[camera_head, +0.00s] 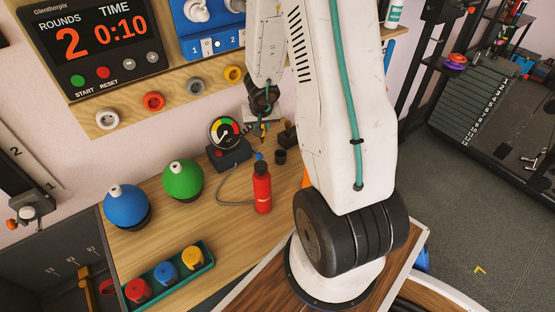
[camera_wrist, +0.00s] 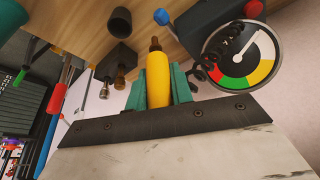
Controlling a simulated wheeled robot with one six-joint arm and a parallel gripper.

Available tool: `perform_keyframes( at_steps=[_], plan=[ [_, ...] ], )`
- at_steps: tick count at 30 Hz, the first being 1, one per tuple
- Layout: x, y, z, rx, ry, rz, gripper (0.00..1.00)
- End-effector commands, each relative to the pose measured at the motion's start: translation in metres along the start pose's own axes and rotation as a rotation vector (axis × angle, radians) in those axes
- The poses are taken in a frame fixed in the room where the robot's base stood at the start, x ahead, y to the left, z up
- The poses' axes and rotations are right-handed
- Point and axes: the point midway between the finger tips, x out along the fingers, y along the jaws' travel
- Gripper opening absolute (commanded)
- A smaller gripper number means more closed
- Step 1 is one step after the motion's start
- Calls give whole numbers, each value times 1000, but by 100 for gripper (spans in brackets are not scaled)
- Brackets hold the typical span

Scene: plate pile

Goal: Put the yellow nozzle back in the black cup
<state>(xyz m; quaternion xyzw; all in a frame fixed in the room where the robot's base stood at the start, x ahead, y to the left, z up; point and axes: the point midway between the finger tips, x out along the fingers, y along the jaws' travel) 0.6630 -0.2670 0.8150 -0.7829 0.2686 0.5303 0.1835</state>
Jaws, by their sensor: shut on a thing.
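The yellow nozzle (camera_wrist: 158,80) has a dark brown tip and sits between the teal fingers of my gripper (camera_wrist: 160,70), which is shut on it. In the head view my gripper (camera_head: 262,127) is over the back of the wooden bench, right of the gauge; the nozzle is only a small, partly hidden bit of yellow there. The black cup (camera_wrist: 119,22) shows in the wrist view at upper left, apart from the nozzle. In the head view the cup (camera_head: 280,156) stands on the bench, a little below and right of my gripper. The nozzle is outside the cup.
A pump with a round gauge (camera_head: 225,132) stands close left of my gripper, with a coiled dark hose (camera_wrist: 208,55) near it. A black block with brass fittings (camera_wrist: 118,65) is close by. A red bottle (camera_head: 262,188) stands in front.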

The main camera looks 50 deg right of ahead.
Motion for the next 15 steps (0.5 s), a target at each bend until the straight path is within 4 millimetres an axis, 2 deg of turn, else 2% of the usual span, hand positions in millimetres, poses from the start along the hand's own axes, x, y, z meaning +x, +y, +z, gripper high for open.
perform_keyframes(
  at_steps=[1,3,6,9,15],
  plan=[
    [7,19,-4,102,1,43,0],
    [13,40,-7,224,5,94,0],
    [18,60,-9,347,12,144,0],
    [24,70,-8,406,14,171,0],
    [44,72,1,415,13,175,0]
  ],
)
